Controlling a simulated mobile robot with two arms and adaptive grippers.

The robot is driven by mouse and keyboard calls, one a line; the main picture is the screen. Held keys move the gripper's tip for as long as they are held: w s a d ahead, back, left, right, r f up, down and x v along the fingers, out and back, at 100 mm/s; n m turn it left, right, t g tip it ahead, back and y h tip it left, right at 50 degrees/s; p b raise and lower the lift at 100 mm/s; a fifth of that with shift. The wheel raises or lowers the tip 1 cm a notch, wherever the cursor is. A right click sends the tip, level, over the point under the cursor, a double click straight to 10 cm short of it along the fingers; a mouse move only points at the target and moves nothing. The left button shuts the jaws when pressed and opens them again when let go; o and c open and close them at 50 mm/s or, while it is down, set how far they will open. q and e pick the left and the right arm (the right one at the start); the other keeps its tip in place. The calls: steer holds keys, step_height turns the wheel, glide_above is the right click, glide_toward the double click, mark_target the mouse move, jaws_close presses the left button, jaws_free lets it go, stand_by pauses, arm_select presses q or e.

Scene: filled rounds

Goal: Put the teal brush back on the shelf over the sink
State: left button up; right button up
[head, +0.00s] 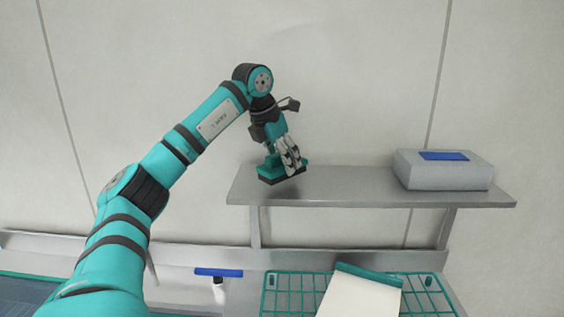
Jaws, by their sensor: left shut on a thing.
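The teal brush (268,172) has a teal body with dark bristles underneath. It is at the left end of the metal shelf (350,186). My left gripper (288,160) comes down over the brush and is shut on it. The gripper's fingers hide part of the brush. The bristles look to be at the shelf surface, but I cannot tell whether they touch it. My right gripper does not show.
A grey box with a blue top patch (445,170) stands on the shelf's right end. The shelf's middle is clear. Below are a teal wire rack (290,297), a white board with a teal edge (360,298) and a blue-topped squeegee-like tool (218,272). A wall stands behind.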

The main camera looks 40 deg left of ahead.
arm_select(q)
step_height(320, 180, down, 2)
steer(key=shift+s+a+f+p, duration=0.1)
steer(key=shift+f+p, duration=0.05)
steer(key=shift+p, duration=0.2)
steer(key=shift+f, duration=0.35)
steer(key=o, duration=1.1)
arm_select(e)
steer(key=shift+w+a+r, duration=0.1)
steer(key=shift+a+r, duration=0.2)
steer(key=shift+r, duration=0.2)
